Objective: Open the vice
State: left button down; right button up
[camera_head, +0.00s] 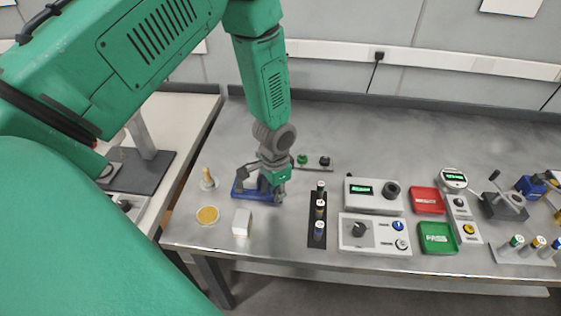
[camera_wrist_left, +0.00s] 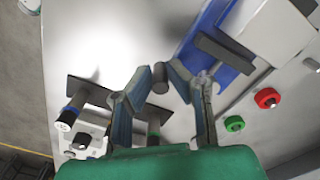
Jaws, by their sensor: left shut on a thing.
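The blue vice (camera_head: 240,189) stands on the left part of the steel bench, partly hidden by my gripper. In the left wrist view, the vice (camera_wrist_left: 232,55) shows as a blue body with a grey bar across it. My left gripper (camera_head: 277,196) is at its right end, pointing down. In the wrist view, the fingertips (camera_wrist_left: 160,77) close around a small grey cylindrical piece, which looks like the vice's handle (camera_wrist_left: 160,84). How far apart the vice jaws are, I cannot tell. My right gripper is in neither view.
A black holder (camera_head: 313,237) with several capped cylinders stands just right of the vice. Control boxes (camera_head: 374,234) and red and green trays (camera_head: 438,237) are farther right.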

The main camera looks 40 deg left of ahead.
pick_arm(q)
jog(key=shift+a+m, duration=0.25)
jog(key=shift+m, duration=0.05)
jog(key=shift+w+r, duration=0.1)
jog(key=c, duration=1.5)
grip_release()
jog(key=shift+c, duration=0.2)
jog(key=shift+a, duration=0.1)
jog(key=shift+r, duration=0.2)
notch_tip(320, 180, up, 11)
jog(key=shift+r, duration=0.1)
